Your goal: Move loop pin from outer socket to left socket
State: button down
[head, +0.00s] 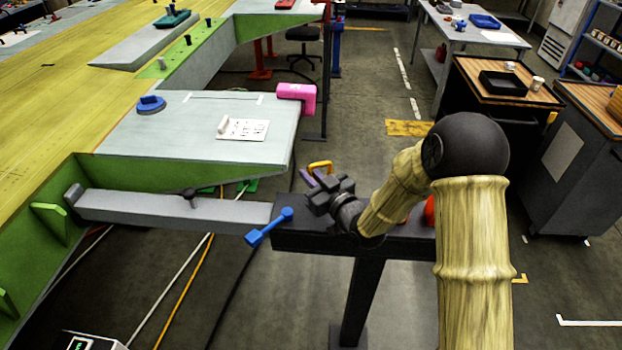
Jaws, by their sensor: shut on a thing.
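My gripper (318,190) is at the end of my tan arm, over the left part of a black beam (318,241) on a post. A yellow loop (321,166), which looks like the loop pin's handle, shows just beyond the fingers. A purple piece (307,178) shows beside them. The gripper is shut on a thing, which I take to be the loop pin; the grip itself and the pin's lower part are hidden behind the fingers. I cannot make out the outer socket or the left socket.
A blue tool (268,227) lies at the black beam's left end. A grey beam (150,208) with a dark knob (190,196) runs left from there. The grey-topped green wing structure (200,165) is behind, with a pink block (297,95) at its corner. Cables cross the floor.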

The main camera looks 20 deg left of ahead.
jog(key=shift+f, duration=0.75)
jog(key=shift+f+b, duration=0.3)
jog(key=c, duration=1.5)
grip_release()
